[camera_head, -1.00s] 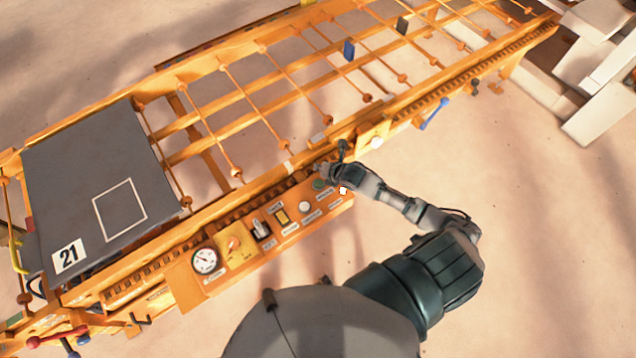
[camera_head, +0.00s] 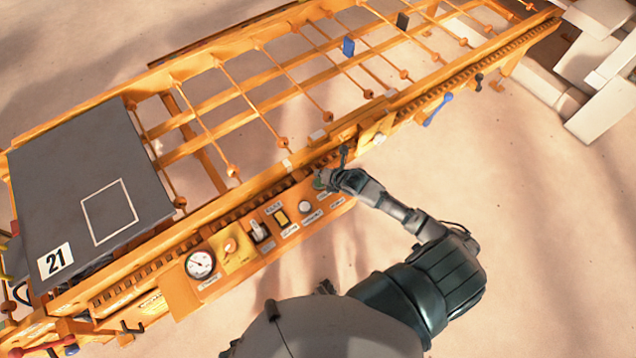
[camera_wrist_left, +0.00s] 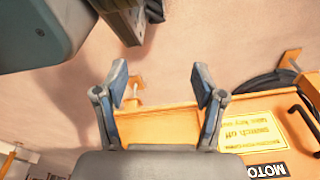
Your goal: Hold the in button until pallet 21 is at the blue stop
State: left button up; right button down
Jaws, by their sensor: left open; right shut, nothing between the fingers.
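Pallet 21 (camera_head: 85,170) is a flat grey plate with a white outlined square and a "21" label, at the left end of the orange conveyor. The blue stop (camera_head: 348,46) is a small blue plate farther up the conveyor, well apart from the pallet. My right gripper (camera_head: 324,180) is shut and empty at the upper right end of the control panel (camera_head: 235,270), over the green button, which it mostly hides. Contact with the button cannot be told. The button labels are too small to read. My left gripper (camera_wrist_left: 160,85) is open and empty in the left wrist view.
A dark plate (camera_head: 403,20) stands beyond the blue stop. The rods between pallet and blue stop are clear. A yellow notice (camera_wrist_left: 250,133) shows in the left wrist view.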

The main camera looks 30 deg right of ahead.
aim_at(319, 183)
notch_tip(319, 183, down, 2)
jog(key=shift+d+f+b, duration=0.15)
jog(key=shift+f+b, duration=0.05)
jog(key=shift+b, duration=0.35)
pick_arm(q)
jog(key=shift+w+d+r, duration=0.2)
jog(key=shift+w+r, duration=0.45)
jog(key=shift+r, duration=0.25)
jog(key=shift+w+d+r, duration=0.2)
jog(key=shift+w+r, duration=0.45)
jog(key=shift+r, duration=0.2)
pick_arm(e)
jog(key=shift+d+f, duration=0.15)
jog(key=shift+f, duration=0.15)
pick_arm(q)
jog(key=shift+a+f, duration=0.1)
jog(key=shift+a, duration=0.05)
pick_arm(e)
jog(key=shift+a, duration=0.2)
jog(key=shift+d, duration=0.15)
jog(key=shift+f, duration=0.35)
